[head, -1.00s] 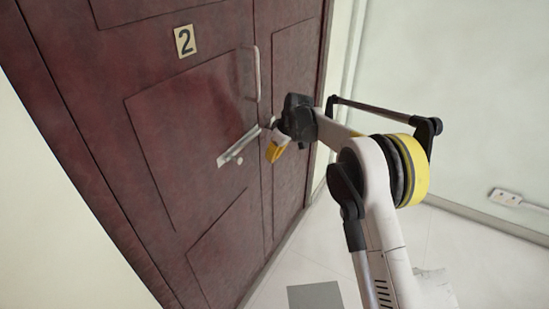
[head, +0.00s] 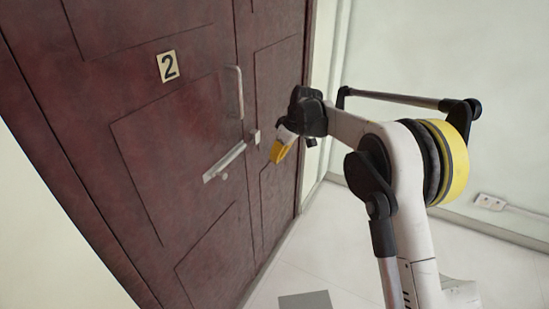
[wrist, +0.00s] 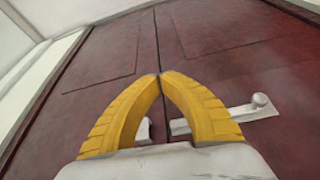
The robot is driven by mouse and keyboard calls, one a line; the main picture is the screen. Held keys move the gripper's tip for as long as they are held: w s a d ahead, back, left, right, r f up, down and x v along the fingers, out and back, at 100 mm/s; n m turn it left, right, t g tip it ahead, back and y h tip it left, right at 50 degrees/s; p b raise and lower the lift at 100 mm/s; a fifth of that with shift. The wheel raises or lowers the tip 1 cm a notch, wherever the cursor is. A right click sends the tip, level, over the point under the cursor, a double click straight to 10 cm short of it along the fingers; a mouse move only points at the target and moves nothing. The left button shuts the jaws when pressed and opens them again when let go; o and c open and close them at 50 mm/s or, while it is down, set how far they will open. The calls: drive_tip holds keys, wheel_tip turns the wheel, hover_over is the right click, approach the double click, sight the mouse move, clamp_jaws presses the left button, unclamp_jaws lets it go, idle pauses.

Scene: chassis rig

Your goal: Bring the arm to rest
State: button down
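My arm stretches from the lower right towards a dark red double door (head: 160,130) in the head view. My gripper (head: 275,160) hangs at the arm's end in front of the door, to the right of the lever handle (head: 224,163). In the wrist view the yellow fingers of my gripper (wrist: 159,76) meet at their tips, with nothing seen between the tips. The door (wrist: 220,40) fills most of that view, and the silver lever handle (wrist: 250,110) shows partly behind the right finger. The door leaves look closed.
A white socket (head: 490,201) is on the right wall. A grey mat (head: 305,301) lies on the pale floor, which is otherwise clear where visible.

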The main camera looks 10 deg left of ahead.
drive_tip(key=s+d+r+m+t+h, duration=0.25)
drive_tip(key=s+d+r+m, duration=0.35)
drive_tip(key=s+d+r, duration=1.1)
drive_tip(key=s+d+f+m+t, duration=0.1)
drive_tip(key=s+d+f+m, duration=0.1)
drive_tip(key=s+d, duration=0.2)
drive_tip(key=s+d+f+m+h, duration=0.1)
drive_tip(key=s+d+f+m, duration=0.1)
drive_tip(key=s, duration=0.9)
drive_tip(key=s+d+f+m+t, duration=0.1)
drive_tip(key=s+d+f+m, duration=0.1)
drive_tip(key=s+d, duration=0.4)
drive_tip(key=shift+s+d+f+m+t+b, duration=0.35)
drive_tip(key=shift+s+d+f+m, duration=0.05)
drive_tip(key=shift+s+f, duration=0.3)
